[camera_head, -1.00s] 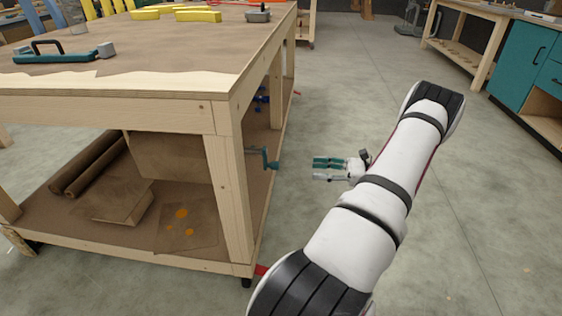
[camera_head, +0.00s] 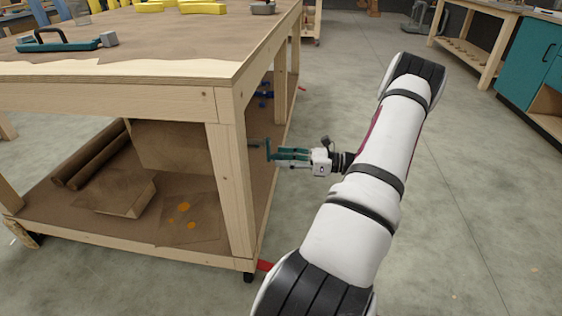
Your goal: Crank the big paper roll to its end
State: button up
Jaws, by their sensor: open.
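My gripper (camera_head: 281,160) is open, to the right of the crank. Its teal fingers point left, with the tips close to the crank handle; I cannot tell whether they touch or surround it.
The workbench (camera_head: 120,105) fills the left, its leg (camera_head: 231,190) close to my gripper. Its lower shelf holds thin brown rolls (camera_head: 95,155) and a cardboard box (camera_head: 118,195). A clamp-like teal tool (camera_head: 60,44) lies on top. The floor to the right is clear up to teal cabinets (camera_head: 525,65).

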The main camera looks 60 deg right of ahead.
jog(key=shift+w+a, duration=0.3)
jog(key=shift+w, duration=0.35)
grip_shut()
jog(key=shift+d+n, duration=0.25)
jog(key=shift+n, duration=0.25)
grip_release()
jog(key=v, duration=1.2)
